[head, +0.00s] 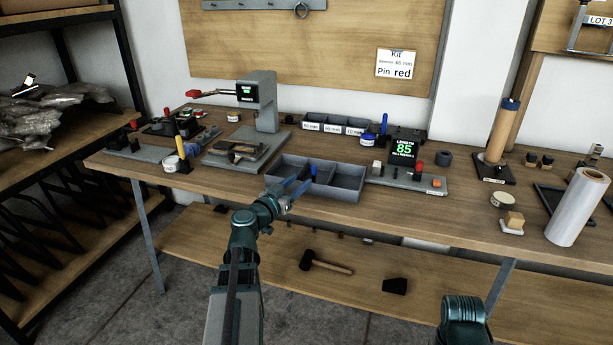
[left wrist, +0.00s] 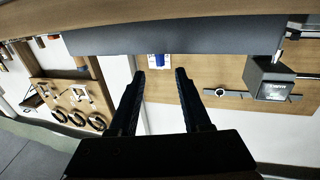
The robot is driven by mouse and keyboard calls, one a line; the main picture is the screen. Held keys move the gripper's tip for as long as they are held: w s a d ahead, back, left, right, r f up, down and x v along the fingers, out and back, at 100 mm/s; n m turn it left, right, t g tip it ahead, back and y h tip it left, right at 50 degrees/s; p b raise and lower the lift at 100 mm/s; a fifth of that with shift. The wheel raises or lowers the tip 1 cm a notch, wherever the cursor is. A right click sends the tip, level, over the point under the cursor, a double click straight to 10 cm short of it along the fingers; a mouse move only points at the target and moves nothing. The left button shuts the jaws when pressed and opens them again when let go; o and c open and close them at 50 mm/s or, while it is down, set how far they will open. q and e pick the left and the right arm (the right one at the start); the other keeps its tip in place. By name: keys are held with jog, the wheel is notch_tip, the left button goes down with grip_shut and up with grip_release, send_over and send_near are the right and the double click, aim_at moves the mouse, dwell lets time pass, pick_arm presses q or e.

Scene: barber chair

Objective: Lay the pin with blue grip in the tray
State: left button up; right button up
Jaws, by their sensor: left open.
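A grey divided tray (head: 346,192) sits at the front middle of the bench; its wall shows as a dark band in the left wrist view (left wrist: 180,38). My right gripper is out of view.
A press (head: 262,105) stands behind the tray to the left. A length gauge (head: 405,178) with a red-gripped pin (head: 418,165) is to the right. A blue object (head: 383,125) stands behind it. A mallet (head: 325,264) lies on the lower shelf.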

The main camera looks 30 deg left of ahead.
pick_arm(q)
jog(key=shift+s, duration=2.7)
jog(key=s+d+f+m+g+h+p, duration=0.1)
jog(key=d+m+g+h+p, duration=0.4)
jog(key=d, duration=1)
jog(key=d+f+g+h+p, duration=0.15)
jog(key=d+g+p, duration=0.55)
jog(key=d, duration=0.8)
jog(key=s+d+r+g+y+p, duration=0.2)
jog(key=s+d+g+y+p, duration=0.1)
jog(key=s, duration=0.4)
jog(key=s+d+r+n+g+y+p, duration=0.1)
jog(key=s+d+r+g+y+p, duration=0.1)
jog(key=s+d+y+p, duration=0.3)
jog(key=s+g+p, duration=0.1)
jog(key=s+p, duration=0.1)
jog(key=p, duration=0.1)
